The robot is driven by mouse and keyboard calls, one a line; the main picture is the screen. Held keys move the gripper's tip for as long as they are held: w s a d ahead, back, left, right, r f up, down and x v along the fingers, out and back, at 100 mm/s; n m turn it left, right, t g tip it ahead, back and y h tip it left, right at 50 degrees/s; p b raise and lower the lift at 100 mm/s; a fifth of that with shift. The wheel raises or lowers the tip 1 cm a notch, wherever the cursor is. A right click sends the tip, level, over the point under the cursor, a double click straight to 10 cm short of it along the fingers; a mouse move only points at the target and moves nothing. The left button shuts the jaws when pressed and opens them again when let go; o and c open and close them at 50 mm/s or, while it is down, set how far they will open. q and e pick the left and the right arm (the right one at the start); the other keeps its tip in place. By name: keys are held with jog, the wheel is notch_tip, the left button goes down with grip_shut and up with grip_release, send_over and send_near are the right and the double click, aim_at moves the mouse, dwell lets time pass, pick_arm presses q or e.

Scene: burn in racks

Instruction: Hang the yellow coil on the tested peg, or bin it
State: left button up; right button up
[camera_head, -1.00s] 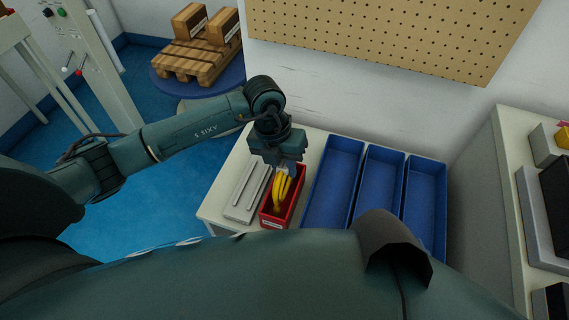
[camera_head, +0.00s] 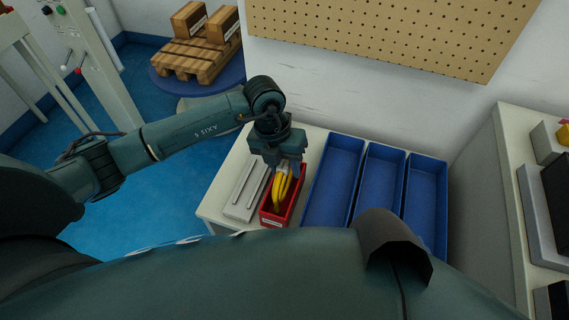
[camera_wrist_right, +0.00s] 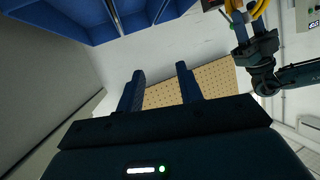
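The yellow coil (camera_head: 282,190) hangs in or stands in the small red bin (camera_head: 272,217) on the bench in the head view. My left gripper (camera_head: 287,166) points down right above the bin, its fingers at the coil's top. Part of the coil (camera_wrist_right: 260,8) also shows beside the left gripper's fingers at the top right of the right wrist view. Whether those fingers are closed on it is hard to see. My right gripper (camera_wrist_right: 160,84) has its two fingers apart with nothing between them. No single peg can be made out as the tested one.
Three blue bins (camera_head: 333,184) stand right of the red bin. A grey slotted plate (camera_head: 246,190) lies to its left. A pegboard (camera_head: 390,35) is on the wall behind. Another bench (camera_head: 510,150) with devices stands at the right. A pallet with boxes (camera_head: 198,58) is at the back left.

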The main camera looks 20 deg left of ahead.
pick_arm(q)
jog(key=shift+o, duration=0.8)
jog(key=r, duration=0.4)
jog(key=shift+w+a+r+p, duration=0.1)
jog(key=shift+a+r+p, duration=0.1)
jog(key=shift+a+p, duration=0.15)
notch_tip(320, 180, up, 9)
jog(key=a, duration=0.2)
jog(key=shift+f, duration=0.2)
pick_arm(e)
jog(key=shift+w+a+r, duration=0.1)
jog(key=shift+a, duration=0.05)
pick_arm(q)
jog(key=shift+d, duration=0.1)
